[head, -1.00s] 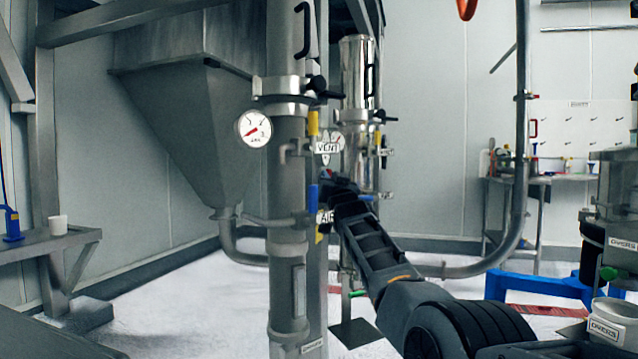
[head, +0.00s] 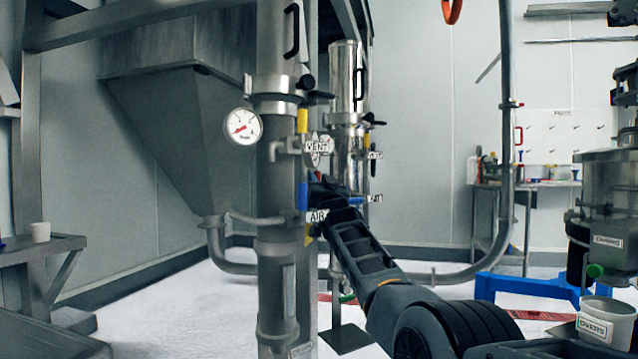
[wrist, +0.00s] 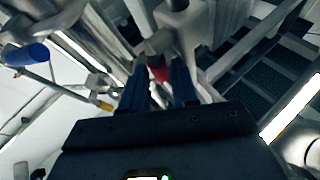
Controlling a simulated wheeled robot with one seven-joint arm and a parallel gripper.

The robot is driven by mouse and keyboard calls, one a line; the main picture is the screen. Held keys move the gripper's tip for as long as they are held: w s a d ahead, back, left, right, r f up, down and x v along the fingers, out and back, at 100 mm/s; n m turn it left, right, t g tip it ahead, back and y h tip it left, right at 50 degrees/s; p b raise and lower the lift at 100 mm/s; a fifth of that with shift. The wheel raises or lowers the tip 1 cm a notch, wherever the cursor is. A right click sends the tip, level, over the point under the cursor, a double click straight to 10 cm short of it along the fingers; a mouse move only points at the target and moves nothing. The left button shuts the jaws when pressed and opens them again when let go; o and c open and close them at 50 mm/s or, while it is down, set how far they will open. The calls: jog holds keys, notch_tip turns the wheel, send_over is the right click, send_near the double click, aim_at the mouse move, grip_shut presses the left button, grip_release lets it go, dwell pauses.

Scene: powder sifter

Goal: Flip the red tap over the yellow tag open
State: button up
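My gripper (head: 314,188) is at the steel column, between the VENT tag (head: 317,147) and the AIR tag (head: 318,216). In the wrist view its two dark fingers (wrist: 159,85) stand apart, with a small red part (wrist: 158,73), likely the red tap, at the gap between their tips. Whether they touch it I cannot tell. A small yellow patch (head: 308,236), perhaps the yellow tag, shows just under the AIR tag.
A blue-handled valve (head: 302,197) and a yellow-handled valve (head: 302,121) sit on the column, close to my gripper. The blue handle (wrist: 26,55) also shows in the wrist view. A pressure gauge (head: 242,125) sticks out left. A second steel column (head: 346,80) stands behind.

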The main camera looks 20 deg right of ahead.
jog(key=shift+s, duration=0.1)
jog(key=shift+s+f+p, duration=0.2)
jog(key=shift+s+p, duration=0.2)
jog(key=shift+p, duration=0.05)
jog(key=p+v, duration=0.2)
jog(key=v, duration=0.4)
jog(key=shift+s+f, duration=0.2)
jog(key=shift+s, duration=0.15)
